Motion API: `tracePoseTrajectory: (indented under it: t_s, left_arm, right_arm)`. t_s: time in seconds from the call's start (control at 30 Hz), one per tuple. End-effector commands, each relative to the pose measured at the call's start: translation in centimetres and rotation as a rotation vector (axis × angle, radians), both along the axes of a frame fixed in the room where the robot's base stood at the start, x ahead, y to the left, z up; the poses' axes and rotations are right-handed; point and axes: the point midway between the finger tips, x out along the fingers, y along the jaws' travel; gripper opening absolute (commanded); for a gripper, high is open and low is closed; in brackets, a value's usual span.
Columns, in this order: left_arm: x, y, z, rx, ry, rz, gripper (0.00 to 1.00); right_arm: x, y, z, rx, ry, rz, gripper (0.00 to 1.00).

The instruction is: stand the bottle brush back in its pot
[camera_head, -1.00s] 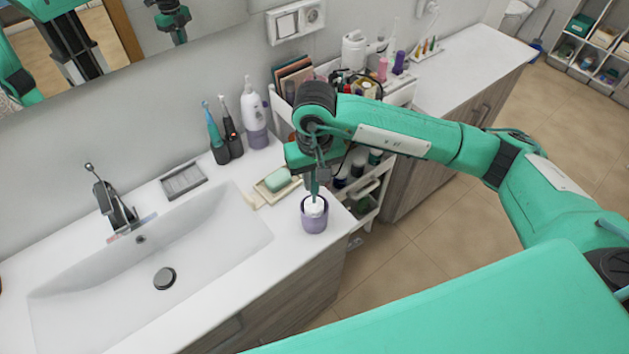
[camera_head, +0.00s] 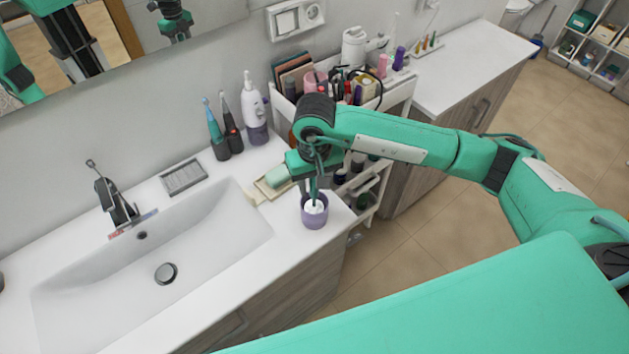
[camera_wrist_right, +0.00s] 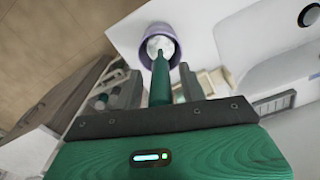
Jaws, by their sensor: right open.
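The purple pot (camera_head: 315,217) stands upright near the front right corner of the white washbasin counter. The bottle brush stands in it, white bristle head (camera_head: 314,206) down in the pot and green handle (camera_wrist_right: 160,78) pointing up toward my wrist. In the right wrist view, the pot's rim (camera_wrist_right: 142,48) surrounds the white bristles. My right gripper (camera_head: 314,184) is above the pot, open, its fingers spread around the handle with gaps at the sides. The handle's top end is hidden by the gripper. My left gripper is not in view.
A soap dish (camera_head: 262,190) with green soap (camera_head: 277,177) lies close behind the pot. Electric toothbrushes (camera_head: 217,140) and a white-purple bottle (camera_head: 254,115) stand at the wall. A cart (camera_head: 400,92) with cosmetics is to the right. The basin (camera_head: 130,270) is empty.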

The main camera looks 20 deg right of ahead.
Motion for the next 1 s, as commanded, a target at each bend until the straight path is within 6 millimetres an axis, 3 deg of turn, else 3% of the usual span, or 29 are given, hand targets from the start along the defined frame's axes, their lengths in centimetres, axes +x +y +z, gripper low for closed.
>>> tracePoseTrajectory:
  t_s: [0.17, 0.27, 0.7, 1.0]
  left_arm:
    - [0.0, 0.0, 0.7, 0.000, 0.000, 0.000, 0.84]
    - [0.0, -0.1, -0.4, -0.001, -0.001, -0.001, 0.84]
    - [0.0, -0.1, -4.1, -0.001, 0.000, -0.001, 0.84]
    - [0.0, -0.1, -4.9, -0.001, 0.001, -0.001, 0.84]
  right_arm:
    - [0.0, 0.0, 0.5, 0.000, 0.001, 0.000, 0.41]
    - [0.1, 0.0, 1.2, 0.001, -0.004, 0.000, 0.41]
    - [0.1, 0.0, 9.1, 0.000, -0.004, 0.001, 0.41]
    - [0.0, 0.0, 12.0, 0.001, 0.000, 0.001, 0.41]
